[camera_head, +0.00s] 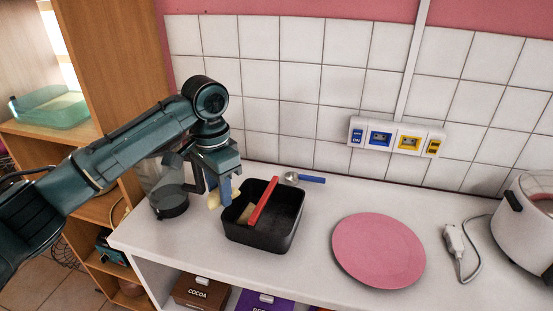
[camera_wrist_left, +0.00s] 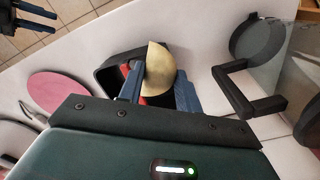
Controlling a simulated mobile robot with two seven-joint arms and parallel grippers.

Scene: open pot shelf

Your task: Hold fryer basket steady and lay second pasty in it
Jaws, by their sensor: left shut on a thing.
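My left gripper (camera_head: 224,192) is shut on a pale golden half-moon pasty (camera_head: 214,200), just left of the fryer basket's rim and above the counter. In the left wrist view the pasty (camera_wrist_left: 160,70) sits between the two blue fingers. The black square fryer basket (camera_head: 264,238) stands on the counter with its red handle (camera_head: 263,202) slanting across it. A tan piece (camera_head: 246,213), likely another pasty, shows inside it at the left. The basket (camera_wrist_left: 108,75) is partly hidden behind the pasty in the wrist view. A dark two-pronged part, probably my right gripper (camera_wrist_left: 40,18), shows at that view's top left corner.
A glass jug with a dark base (camera_head: 170,203) stands close left of my gripper. A blue-handled scoop (camera_head: 305,179) lies behind the basket. An empty pink plate (camera_head: 378,250) lies to the right, then a plug with a cord (camera_head: 454,240) and a white cooker (camera_head: 527,225).

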